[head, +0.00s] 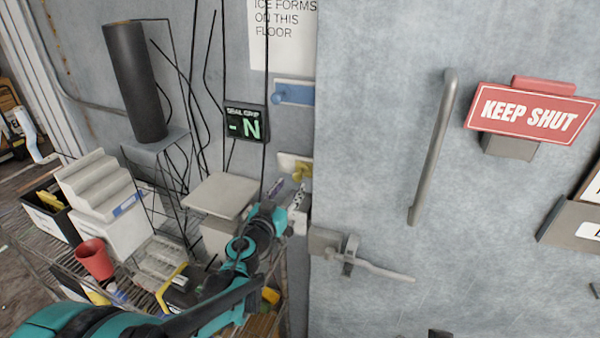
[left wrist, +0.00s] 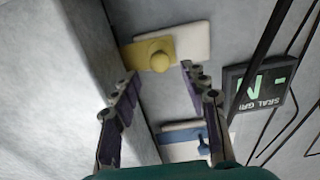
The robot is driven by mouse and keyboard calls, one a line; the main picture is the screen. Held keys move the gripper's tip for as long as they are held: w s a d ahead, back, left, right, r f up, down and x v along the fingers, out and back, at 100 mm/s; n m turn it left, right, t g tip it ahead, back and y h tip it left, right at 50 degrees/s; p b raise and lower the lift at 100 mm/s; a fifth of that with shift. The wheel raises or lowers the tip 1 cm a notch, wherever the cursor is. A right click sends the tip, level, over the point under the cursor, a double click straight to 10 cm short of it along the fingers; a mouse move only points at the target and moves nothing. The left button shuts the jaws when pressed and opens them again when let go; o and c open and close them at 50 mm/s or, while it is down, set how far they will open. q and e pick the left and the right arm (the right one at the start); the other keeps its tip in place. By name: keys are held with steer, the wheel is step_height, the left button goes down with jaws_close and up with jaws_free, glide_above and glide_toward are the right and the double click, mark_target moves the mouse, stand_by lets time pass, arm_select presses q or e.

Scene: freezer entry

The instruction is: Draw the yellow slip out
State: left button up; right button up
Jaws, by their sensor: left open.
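The yellow slip (head: 301,171) has a round yellow knob and sits in a pale holder on the grey wall, left of the door edge. In the left wrist view the yellow slip (left wrist: 152,54) lies just beyond the fingertips, its knob between their lines. My left gripper (head: 288,190) is open and empty, just below and in front of the slip. In the left wrist view its two fingers (left wrist: 160,72) stand apart, and I see no contact with the knob.
A blue slip (head: 292,93) sits in a holder above; a small display (head: 246,123) hangs to the left. The grey door (head: 380,150) with handle (head: 432,150) and latch (head: 350,256) stands close on the right. A wire rack, black cables and a cream box (head: 220,195) crowd the left.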

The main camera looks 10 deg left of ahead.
mark_target(296, 179)
arm_select(q)
steer(key=w, duration=0.3)
steer(key=w+d, duration=0.1)
steer(key=w, duration=0.2)
steer(key=shift+w+d, duration=0.1)
jaws_close()
